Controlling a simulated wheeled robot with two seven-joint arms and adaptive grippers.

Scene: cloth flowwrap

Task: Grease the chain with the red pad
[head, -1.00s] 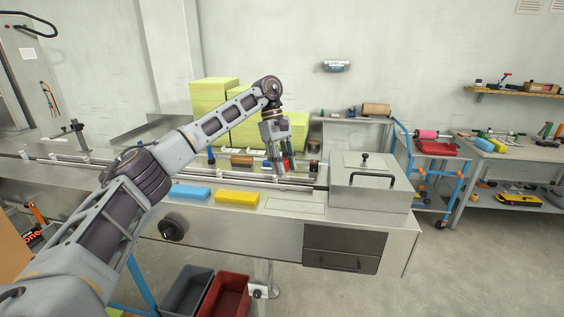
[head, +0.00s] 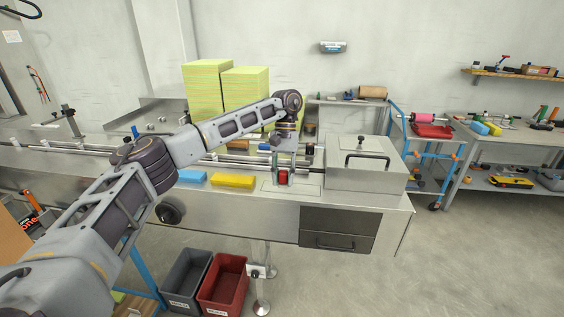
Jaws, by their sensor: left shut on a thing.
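My left gripper (head: 284,171) is shut on the red pad (head: 283,177). It points down over the front part of the steel machine top, just left of the lidded metal box. The pad shows as a small red patch between the fingers; most of it is hidden. I cannot tell if it touches the surface. Long rails (head: 236,159) run along the machine behind the gripper into the box; the chain itself is too small to make out among them. A blue pad (head: 192,177) and a yellow pad (head: 233,181) lie on the machine top, left of the gripper. My right gripper is out of view.
The lidded metal box (head: 364,178) with a handle stands close right of the gripper. Stacks of yellow-green sheets (head: 203,92) stand behind my arm. A grey bin (head: 186,281) and a red bin (head: 222,286) sit on the floor below. A tool cart (head: 430,143) stands farther right.

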